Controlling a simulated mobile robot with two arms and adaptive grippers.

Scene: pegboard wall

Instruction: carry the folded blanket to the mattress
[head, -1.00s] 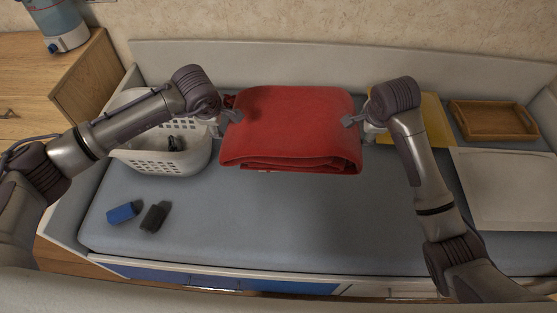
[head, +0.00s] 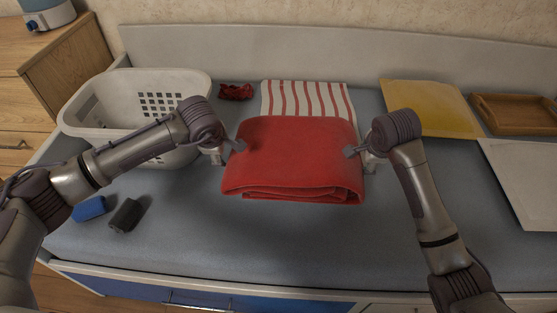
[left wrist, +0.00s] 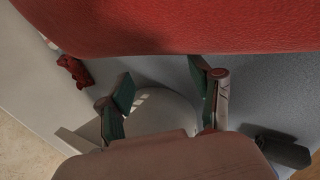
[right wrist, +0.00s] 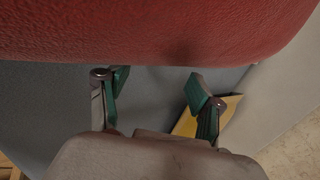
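The folded red blanket (head: 295,160) lies level between my two grippers, over the middle of the grey-blue mattress (head: 250,240). I cannot tell whether its underside touches the mattress. My left gripper (head: 232,150) is at its left edge and my right gripper (head: 355,154) at its right edge; a finger of each overlaps it in the head view. In the left wrist view, the left gripper's fingers (left wrist: 162,92) are spread and the gap shows the basket. In the right wrist view, the right gripper's fingers (right wrist: 155,92) are spread and the gap shows mattress.
A white basket (head: 95,112) stands left, with a crumpled red cloth (head: 236,92) beside it. A striped cloth (head: 307,97) lies behind the blanket. A yellow folder (head: 430,107), wooden tray (head: 515,112) and white board (head: 525,175) are right. Blue (head: 90,208) and black (head: 127,215) blocks lie front left.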

